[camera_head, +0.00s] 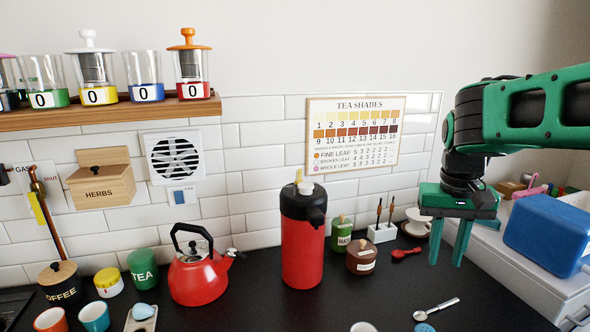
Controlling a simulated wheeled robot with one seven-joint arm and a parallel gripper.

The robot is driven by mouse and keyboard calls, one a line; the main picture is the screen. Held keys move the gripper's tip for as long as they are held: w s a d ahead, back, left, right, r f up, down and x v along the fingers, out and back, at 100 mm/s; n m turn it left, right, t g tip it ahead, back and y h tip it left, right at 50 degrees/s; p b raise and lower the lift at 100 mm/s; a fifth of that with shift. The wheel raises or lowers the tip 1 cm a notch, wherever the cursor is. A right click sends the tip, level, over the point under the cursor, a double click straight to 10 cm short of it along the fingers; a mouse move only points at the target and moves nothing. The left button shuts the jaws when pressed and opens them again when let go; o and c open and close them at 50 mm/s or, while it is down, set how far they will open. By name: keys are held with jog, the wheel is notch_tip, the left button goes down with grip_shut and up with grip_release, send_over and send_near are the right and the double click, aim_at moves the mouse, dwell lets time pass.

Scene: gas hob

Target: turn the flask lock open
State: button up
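The flask (302,246) is a tall red cylinder with a black top, standing upright on the dark counter near the middle of the camera_head view. A white knob (307,187) and a small yellow piece (298,176) show on its top. I cannot make out which way the lock is set. My gripper (448,252) is to the right of the flask, pointing down with its two green fingers apart and nothing between them. It is clear of the flask.
A red kettle (198,277) stands left of the flask. A green tin (341,234), a brown pot (361,257) and a white holder (382,233) stand right of it. A blue box (549,234) is at the far right. A spoon (436,309) lies in front.

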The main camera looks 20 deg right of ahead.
jog(key=w+a+r, duration=0.1)
jog(key=w+r, duration=0.5)
jog(key=w, duration=0.4)
jog(key=m+t+h, duration=0.1)
jog(key=t+h, duration=0.1)
jog(key=t, duration=0.1)
send_near(298, 170)
jog(key=x, duration=0.9)
jog(key=shift+d, duration=0.1)
jog(key=shift+r, duration=0.1)
grip_shut()
